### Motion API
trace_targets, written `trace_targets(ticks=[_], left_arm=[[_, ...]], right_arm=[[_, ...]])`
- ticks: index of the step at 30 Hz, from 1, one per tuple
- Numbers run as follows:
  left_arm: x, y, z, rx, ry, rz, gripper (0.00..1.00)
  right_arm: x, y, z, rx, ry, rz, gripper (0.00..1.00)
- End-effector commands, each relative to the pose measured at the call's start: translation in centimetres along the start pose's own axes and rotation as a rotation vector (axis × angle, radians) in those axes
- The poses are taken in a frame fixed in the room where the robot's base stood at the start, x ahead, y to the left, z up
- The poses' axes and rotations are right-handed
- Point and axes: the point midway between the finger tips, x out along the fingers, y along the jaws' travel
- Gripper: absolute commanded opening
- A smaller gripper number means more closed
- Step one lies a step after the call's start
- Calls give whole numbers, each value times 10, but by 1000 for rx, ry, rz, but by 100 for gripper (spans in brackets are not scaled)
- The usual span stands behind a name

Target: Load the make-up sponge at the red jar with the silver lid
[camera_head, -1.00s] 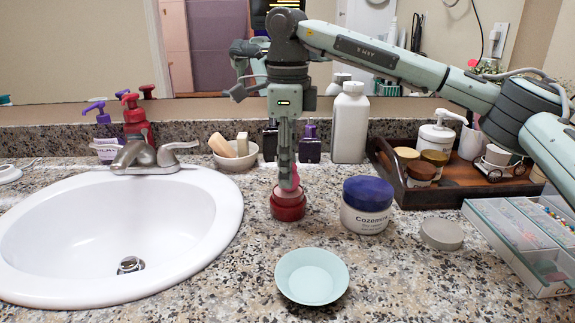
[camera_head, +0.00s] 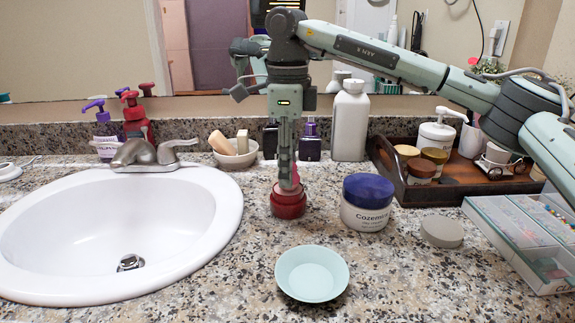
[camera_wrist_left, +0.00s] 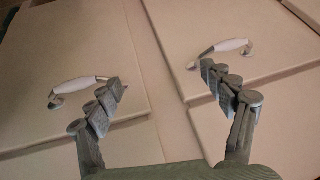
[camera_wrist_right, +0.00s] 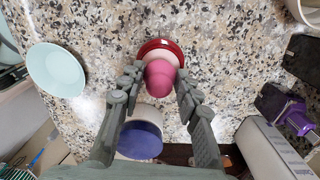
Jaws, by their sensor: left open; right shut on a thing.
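A pink make-up sponge (camera_wrist_right: 160,78) is held between the fingertips of my right gripper (camera_wrist_right: 158,84), which is shut on it. In the head view my right gripper (camera_head: 288,186) points straight down over the open red jar (camera_head: 288,204), and its fingers hide most of the sponge. The sponge's lower end is at the jar's mouth; I cannot tell how deep it reaches. In the right wrist view the jar (camera_wrist_right: 163,44) shows a red rim around a pale inside. A grey-silver lid (camera_head: 442,231) lies flat on the counter. My left gripper (camera_wrist_left: 178,86) is open and empty, facing cabinet doors.
A blue-lidded white jar (camera_head: 367,204) stands just right of the red jar. A pale green bowl (camera_head: 312,275) is in front. The sink (camera_head: 110,235) is at left, a dark tray (camera_head: 470,183) with bottles at back right, and a clear organiser (camera_head: 520,240) at right.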

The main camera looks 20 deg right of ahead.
Motion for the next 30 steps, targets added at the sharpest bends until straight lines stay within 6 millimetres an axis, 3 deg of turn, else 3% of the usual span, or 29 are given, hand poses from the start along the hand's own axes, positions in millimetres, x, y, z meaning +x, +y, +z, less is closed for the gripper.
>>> trace_targets(ticks=[24,30], left_arm=[[-42,-9,-26,0,0,0,81],[-44,-9,-28,0,0,0,81]], right_arm=[[-66,1,0,0,-1,-1,10],[-70,1,0,0,0,0,10]])
